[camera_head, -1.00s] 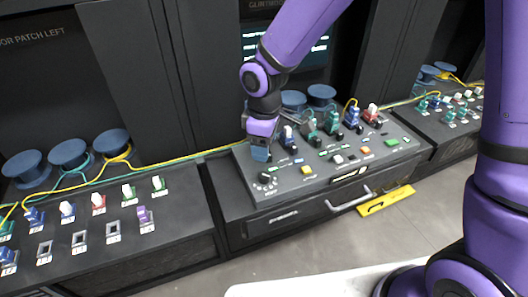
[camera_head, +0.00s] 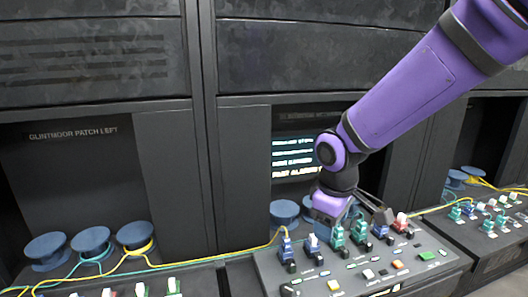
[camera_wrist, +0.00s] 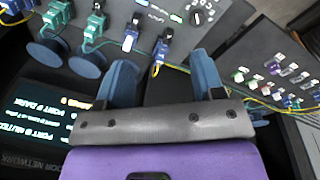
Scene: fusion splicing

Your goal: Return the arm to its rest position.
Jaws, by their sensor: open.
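My purple arm (camera_head: 410,95) reaches down from the upper right in the head view. My gripper (camera_wrist: 162,65) shows in the wrist view with its two blue fingers spread and nothing between them. In the head view, my purple wrist end hangs above the back part of the console (camera_head: 273,272). The fingertips cannot be made out clearly there. The gripper appears to hold nothing.
Several colored connectors, such as a white one (camera_head: 312,243), stand on the console close to my wrist. Blue spools (camera_head: 46,250) with yellow and green cables sit on the left. A lit screen (camera_head: 293,160) is behind. Dark cabinets rise at the back.

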